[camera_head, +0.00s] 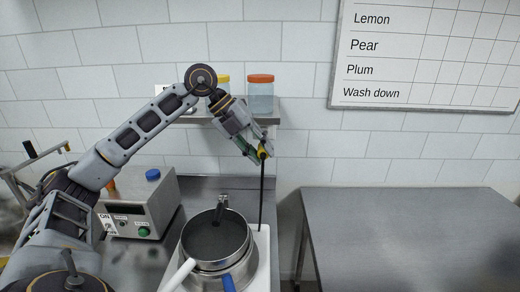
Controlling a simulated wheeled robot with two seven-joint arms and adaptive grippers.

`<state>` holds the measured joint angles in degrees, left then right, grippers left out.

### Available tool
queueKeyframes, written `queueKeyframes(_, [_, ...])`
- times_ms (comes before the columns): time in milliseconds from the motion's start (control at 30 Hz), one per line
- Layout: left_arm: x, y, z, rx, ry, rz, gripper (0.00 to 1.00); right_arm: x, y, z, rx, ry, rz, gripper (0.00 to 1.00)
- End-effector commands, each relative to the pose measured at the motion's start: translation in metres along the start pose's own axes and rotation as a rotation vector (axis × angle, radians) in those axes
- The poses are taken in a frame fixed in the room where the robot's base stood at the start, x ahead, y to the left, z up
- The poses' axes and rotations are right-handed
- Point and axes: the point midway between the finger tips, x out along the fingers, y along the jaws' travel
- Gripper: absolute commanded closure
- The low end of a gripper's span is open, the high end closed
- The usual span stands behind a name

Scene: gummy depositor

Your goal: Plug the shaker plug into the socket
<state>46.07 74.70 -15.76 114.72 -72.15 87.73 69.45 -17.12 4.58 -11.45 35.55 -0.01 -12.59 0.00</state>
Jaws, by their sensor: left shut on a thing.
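A black cable (262,195) hangs from the plug down toward a white base (262,262) at the bottom centre. I cannot make out the socket; it may be hidden behind my arm or gripper. My right gripper is not in view.
A metal pot (216,238) with handles stands on the white base. A grey box (150,200) with a green button is to its left. A shelf (285,112) holds an orange-lidded jar (260,95). The steel table (410,235) at right is bare.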

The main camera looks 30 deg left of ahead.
Motion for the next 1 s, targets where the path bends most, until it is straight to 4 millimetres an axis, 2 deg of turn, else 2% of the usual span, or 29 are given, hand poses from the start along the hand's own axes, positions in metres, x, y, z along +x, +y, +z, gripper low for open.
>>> queueKeyframes(1000, [-0.002, -0.002, 0.054, -0.001, 0.001, -0.002, 1.0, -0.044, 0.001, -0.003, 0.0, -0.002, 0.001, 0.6])
